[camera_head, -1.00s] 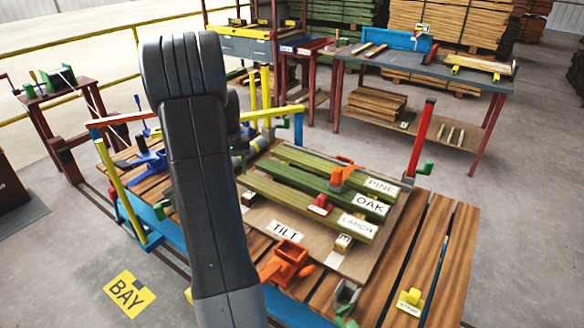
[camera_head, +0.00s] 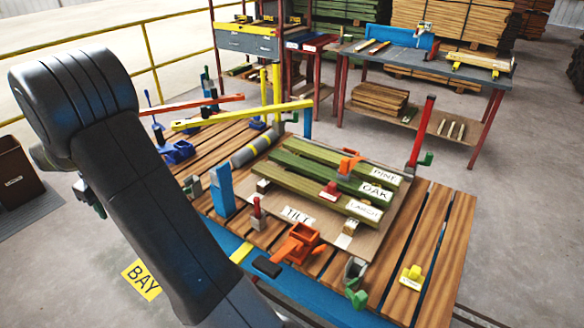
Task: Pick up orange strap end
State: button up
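I cannot tell for sure which orange piece is the strap end. An orange block-like fitting (camera_head: 298,243) sits at the front edge of the wooden-topped bench (camera_head: 440,235), beside the board with the TILT label (camera_head: 298,215). A smaller orange piece (camera_head: 349,163) lies on the green planks (camera_head: 330,183), near the PINE and OAK labels. A long orange bar (camera_head: 205,104) is at the bench's far left. My arm crosses the left of the view. My gripper cannot be made out; the arm hides the area behind it.
A yellow block (camera_head: 411,276) sits at right. Open floor lies right of the bench.

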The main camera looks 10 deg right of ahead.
aim_at(345, 163)
jog(key=i+j+z, duration=0.15)
jog(key=j+z, duration=0.15)
jog(key=z, duration=0.15)
jog(key=i+j+z, duration=0.1)
jog(key=j+z, duration=1.1)
jog(key=z, duration=0.15)
jog(key=i+j+z, duration=0.15)
jog(key=j+z, duration=0.25)
jog(key=i+j+z, duration=0.1)
jog(key=z, duration=0.35)
jog(key=j+z, duration=0.8)
